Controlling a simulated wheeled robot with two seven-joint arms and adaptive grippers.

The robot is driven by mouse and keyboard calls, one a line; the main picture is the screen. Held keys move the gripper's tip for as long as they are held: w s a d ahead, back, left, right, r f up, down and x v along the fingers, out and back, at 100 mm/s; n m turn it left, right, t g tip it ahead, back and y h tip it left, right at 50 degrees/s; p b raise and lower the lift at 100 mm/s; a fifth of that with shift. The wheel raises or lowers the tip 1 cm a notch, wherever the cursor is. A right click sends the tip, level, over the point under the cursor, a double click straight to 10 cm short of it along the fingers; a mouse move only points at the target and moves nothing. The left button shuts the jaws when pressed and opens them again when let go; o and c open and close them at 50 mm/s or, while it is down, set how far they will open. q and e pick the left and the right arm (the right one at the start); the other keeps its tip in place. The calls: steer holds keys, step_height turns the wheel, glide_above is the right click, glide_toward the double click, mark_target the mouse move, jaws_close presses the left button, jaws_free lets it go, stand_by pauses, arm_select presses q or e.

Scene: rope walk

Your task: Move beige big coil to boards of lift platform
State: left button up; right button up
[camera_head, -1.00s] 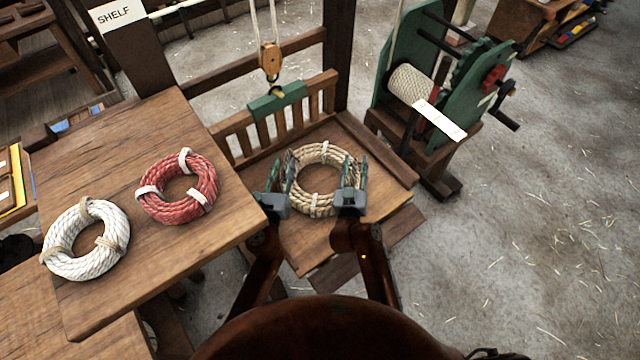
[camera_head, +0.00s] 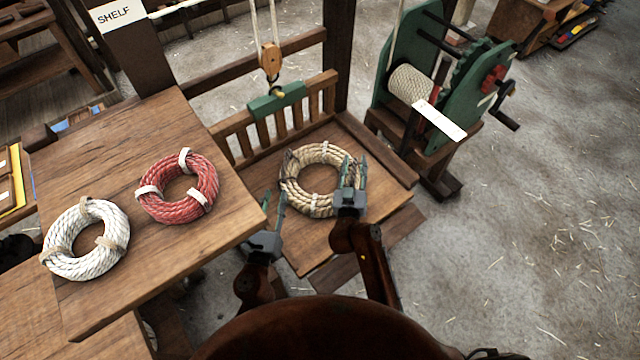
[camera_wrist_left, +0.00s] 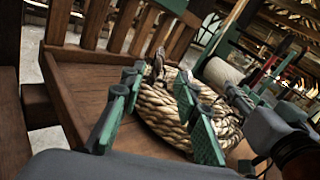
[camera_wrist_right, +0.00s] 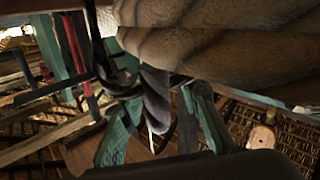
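A wooden table (camera_head: 190,255) at left carries a red coil (camera_head: 178,212) and a white coil (camera_head: 108,215). A slatted rail (camera_head: 262,132) with a green block and pulley (camera_head: 270,60) stands behind the platform. A green winch (camera_head: 455,130) stands at right. Open floor lies further right.

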mark_target(353, 183)
steer(key=v, duration=1.2)
steer(key=shift+d, duration=0.1)
